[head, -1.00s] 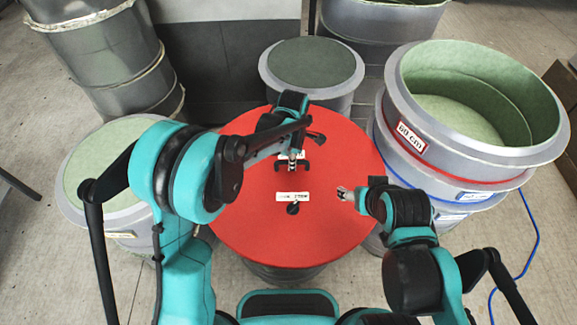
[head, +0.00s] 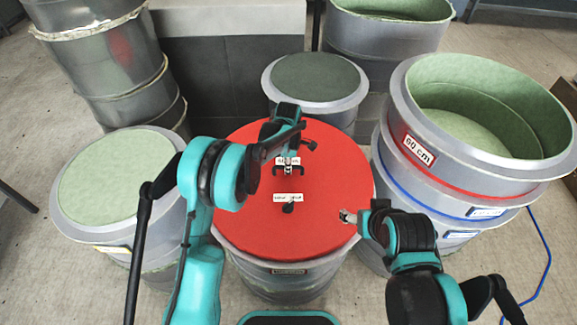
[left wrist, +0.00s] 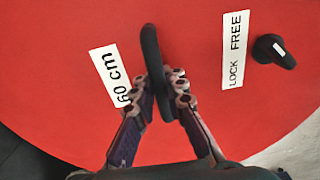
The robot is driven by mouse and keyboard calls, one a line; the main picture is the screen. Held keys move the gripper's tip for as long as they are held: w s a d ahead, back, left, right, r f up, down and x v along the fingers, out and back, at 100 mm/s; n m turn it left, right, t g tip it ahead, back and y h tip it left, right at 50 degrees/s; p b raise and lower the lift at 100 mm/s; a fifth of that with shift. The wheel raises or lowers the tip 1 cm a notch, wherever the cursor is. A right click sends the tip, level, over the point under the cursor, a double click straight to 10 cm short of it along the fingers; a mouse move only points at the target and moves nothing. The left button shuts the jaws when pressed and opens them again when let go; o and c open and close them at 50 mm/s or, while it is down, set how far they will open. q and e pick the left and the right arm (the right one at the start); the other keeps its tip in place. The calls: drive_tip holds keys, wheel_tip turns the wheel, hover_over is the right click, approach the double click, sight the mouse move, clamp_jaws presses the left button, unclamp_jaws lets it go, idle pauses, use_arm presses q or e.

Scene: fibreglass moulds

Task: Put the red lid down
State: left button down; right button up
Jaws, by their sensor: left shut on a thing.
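The round red lid (head: 325,215) lies level over a grey drum-shaped mould (head: 285,279) in the middle of the head view. My left gripper (head: 289,166) is shut on the lid's black handle; the left wrist view shows the fingers (left wrist: 161,90) on either side of that handle. The lid carries a "60 cm" label, a "LOCK FREE" label (left wrist: 235,50) and a black knob (left wrist: 273,50). My right gripper (head: 347,216) is by the lid's right edge; its opening is unclear.
A wide open mould marked "60 cm" (head: 418,150) stands close on the right, stacked on others. A green-topped mould (head: 115,180) stands on the left, a smaller one (head: 316,78) behind. A blue cable (head: 546,250) lies on the floor at right.

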use_arm(q)
drive_tip(key=shift+f, duration=0.45)
use_arm(e)
drive_tip(key=shift+f, duration=0.2)
use_arm(q)
drive_tip(key=shift+f, duration=0.1)
use_arm(e)
drive_tip(key=shift+f, duration=0.1)
use_arm(q)
drive_tip(key=c, duration=1.6)
unclamp_jaws()
drive_tip(key=shift+o, duration=0.2)
